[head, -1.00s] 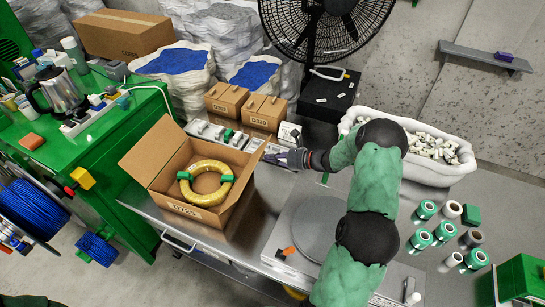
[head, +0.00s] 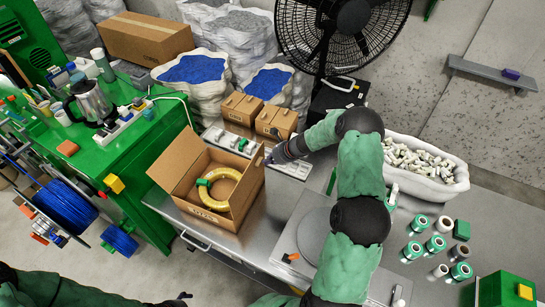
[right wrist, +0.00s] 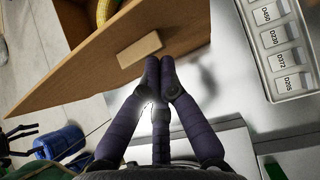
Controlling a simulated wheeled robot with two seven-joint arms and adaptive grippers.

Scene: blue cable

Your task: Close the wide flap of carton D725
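Carton D725 (head: 208,217) stands open on the steel bench, holding a yellow coil (head: 239,187) with green clips. Its large left flap (head: 178,158) stands up and leans outward. Another cardboard panel (head: 247,180) rises on the right side. My right gripper (head: 272,159) is just outside that right side. In the right wrist view its fingers (right wrist: 164,70) are together, close to the carton's brown board (right wrist: 135,75) and a small cardboard piece (right wrist: 139,50). Contact is unclear. My left gripper (head: 178,300) shows only partly at the bottom edge; its opening is unclear.
Small cartons (head: 275,121) and a labelled grey tray (head: 230,140) stand behind the carton. A round grey plate (head: 314,232) lies to its right. A white bin (head: 430,170) of parts and several spools (head: 436,244) are farther right. A green workbench (head: 120,160) adjoins on the left.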

